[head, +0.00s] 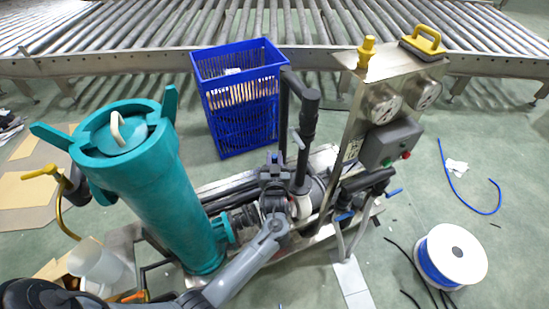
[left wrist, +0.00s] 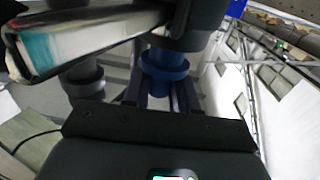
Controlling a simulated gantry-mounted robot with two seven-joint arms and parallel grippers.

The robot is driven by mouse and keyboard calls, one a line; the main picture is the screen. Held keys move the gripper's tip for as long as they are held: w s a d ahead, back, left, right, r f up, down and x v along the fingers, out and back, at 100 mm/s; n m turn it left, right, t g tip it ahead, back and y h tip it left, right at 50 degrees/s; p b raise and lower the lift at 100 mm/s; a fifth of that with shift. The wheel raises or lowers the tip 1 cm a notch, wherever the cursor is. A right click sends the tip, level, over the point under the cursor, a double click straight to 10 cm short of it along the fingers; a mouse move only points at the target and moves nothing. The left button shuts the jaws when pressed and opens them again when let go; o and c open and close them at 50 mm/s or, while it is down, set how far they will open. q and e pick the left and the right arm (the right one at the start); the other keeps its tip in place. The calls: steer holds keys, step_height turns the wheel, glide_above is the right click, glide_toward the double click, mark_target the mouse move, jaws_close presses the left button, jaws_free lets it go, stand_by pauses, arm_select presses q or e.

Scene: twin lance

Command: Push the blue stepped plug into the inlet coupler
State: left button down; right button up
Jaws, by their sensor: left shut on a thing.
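The blue stepped plug (left wrist: 165,72) shows in the left wrist view between the two dark fingers of my left gripper (left wrist: 160,98), which is shut on it. A dark round pipe end (left wrist: 195,25), which looks like the inlet coupler, is right above the plug's upper end. I cannot tell whether the plug touches it or is inside it. In the head view my left gripper (head: 273,167) is at the middle of the pump skid, beside the dark upright pipe (head: 305,145). My right gripper is in neither view.
A teal filter housing (head: 150,185) stands left of my left arm. A steel panel (head: 350,130) with gauges and a grey box stands to the right. A blue crate (head: 240,125) is behind. A cable spool (head: 450,255) lies on open floor at the right.

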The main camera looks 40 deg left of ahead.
arm_select(q)
steer(key=shift+f+b, duration=0.55)
steer(key=shift+f, duration=0.3)
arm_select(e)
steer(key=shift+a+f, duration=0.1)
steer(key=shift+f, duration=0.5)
arm_select(q)
steer(key=c, duration=0.8)
jaws_free()
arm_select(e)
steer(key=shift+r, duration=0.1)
